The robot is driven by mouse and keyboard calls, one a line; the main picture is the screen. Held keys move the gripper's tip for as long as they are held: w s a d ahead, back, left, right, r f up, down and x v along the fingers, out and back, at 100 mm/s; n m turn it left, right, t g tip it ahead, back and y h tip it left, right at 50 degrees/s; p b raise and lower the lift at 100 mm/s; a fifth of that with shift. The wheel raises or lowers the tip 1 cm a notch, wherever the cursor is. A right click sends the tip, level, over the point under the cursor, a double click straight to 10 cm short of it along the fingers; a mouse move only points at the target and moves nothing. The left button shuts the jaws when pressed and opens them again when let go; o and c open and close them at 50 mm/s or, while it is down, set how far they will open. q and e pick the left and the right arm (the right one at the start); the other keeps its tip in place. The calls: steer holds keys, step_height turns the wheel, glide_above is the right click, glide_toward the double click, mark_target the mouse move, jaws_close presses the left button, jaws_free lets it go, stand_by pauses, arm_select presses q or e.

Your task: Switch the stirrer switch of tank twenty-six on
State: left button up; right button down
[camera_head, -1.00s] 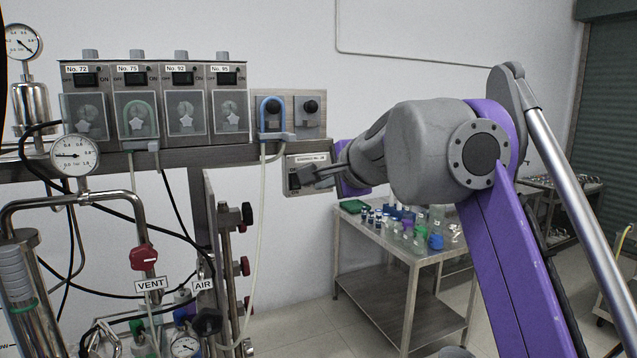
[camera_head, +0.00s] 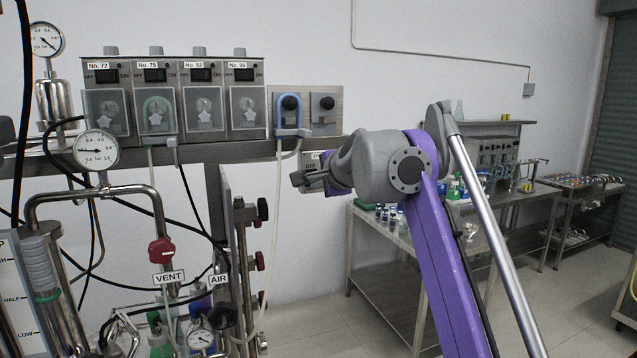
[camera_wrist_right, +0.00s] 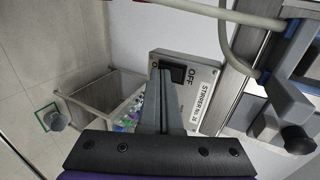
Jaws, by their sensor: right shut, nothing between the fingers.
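The stirrer switch box (camera_wrist_right: 198,88) is a pale plate whose label reads STIRRER and a number that looks like 26. Its dark rocker (camera_wrist_right: 177,73) sits beside the word OFF in the right wrist view; the ON lettering is partly hidden. In the head view, the box (camera_head: 312,159) hangs under the rail, mostly hidden by my right gripper (camera_head: 296,181). That gripper is shut and empty; in the wrist view its fingers (camera_wrist_right: 155,75) overlap the box beside the rocker. I cannot tell whether they touch it. My left gripper is out of view.
Switch units (camera_head: 172,100) labelled 72, 75, 92 and 95 stand on the rail at left. A panel with two black knobs (camera_head: 323,102) is just above the box. Pipes and a gauge (camera_head: 96,150) crowd the lower left. A steel table (camera_head: 375,262) with bottles stands behind my right arm.

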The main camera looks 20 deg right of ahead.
steer(key=shift+w+f+t, duration=0.1)
steer(key=shift+w+t, duration=0.15)
steer(key=shift+t, duration=0.35)
steer(key=shift+d+r+p, duration=0.15)
steer(key=shift+r+p, duration=0.5)
steer(key=shift+r, duration=0.15)
